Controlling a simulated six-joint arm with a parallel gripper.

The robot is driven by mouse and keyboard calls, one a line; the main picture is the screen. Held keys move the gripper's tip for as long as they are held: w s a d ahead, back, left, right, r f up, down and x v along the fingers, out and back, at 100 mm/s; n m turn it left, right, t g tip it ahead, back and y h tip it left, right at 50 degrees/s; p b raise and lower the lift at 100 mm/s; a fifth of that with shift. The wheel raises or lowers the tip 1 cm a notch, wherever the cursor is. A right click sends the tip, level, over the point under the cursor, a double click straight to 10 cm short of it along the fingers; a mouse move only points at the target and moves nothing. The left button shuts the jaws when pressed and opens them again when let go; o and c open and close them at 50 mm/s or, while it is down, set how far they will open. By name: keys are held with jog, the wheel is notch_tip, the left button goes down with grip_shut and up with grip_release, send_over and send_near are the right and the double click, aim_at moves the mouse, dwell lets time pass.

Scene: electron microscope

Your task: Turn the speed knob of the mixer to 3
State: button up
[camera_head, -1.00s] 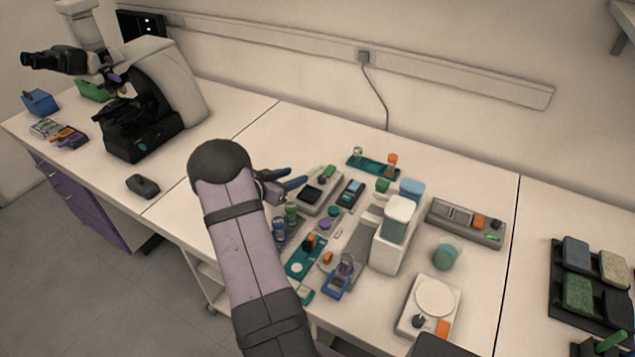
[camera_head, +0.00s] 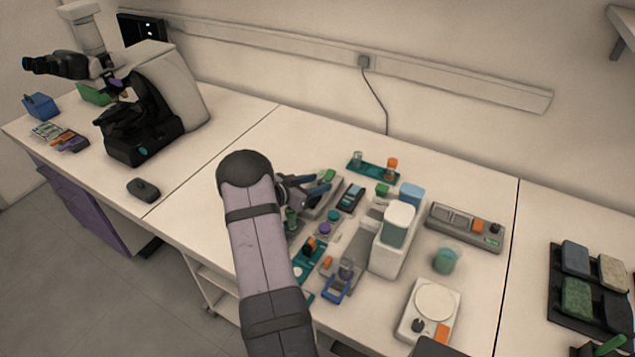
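A white device with a round pale plate (camera_head: 436,298) stands at the front right of the bench. It has a dark knob (camera_head: 418,325) and an orange patch (camera_head: 441,333) on its front. It looks like the mixer, but no label or scale can be read, so the knob's setting cannot be told. My gripper (camera_head: 316,189) is at mid-bench, left of and well away from this device, over a small grey instrument. Its two dark blue fingers look apart, with nothing seen between them.
A tall white dispenser (camera_head: 390,258) stands between my gripper and the round-plate device. A green beaker (camera_head: 446,261) and a grey control box (camera_head: 465,226) are behind the device. Small tubes and racks crowd the bench middle. Bare bench lies right of the device.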

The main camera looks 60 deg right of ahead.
jog(key=shift+d+f, duration=0.15)
jog(key=shift+d, duration=0.2)
jog(key=shift+c, duration=0.6)
grip_shut()
jog(key=shift+g, duration=0.3)
jog(key=shift+w+d+m+g+y+b, duration=0.1)
jog(key=shift+m+g+y+b, duration=0.1)
jog(key=shift+m+g+b, duration=0.3)
jog(key=shift+w+d+m+g+y+b, duration=0.1)
jog(key=shift+m+g+y+b, duration=0.1)
jog(key=shift+m+g, duration=0.5)
jog(key=shift+f+m+g+y+b, duration=0.1)
jog(key=shift+m+g+y+b, duration=0.4)
jog(key=shift+m+g+b, duration=0.4)
jog(key=shift+b, duration=0.55)
jog(key=shift+r, duration=0.2)
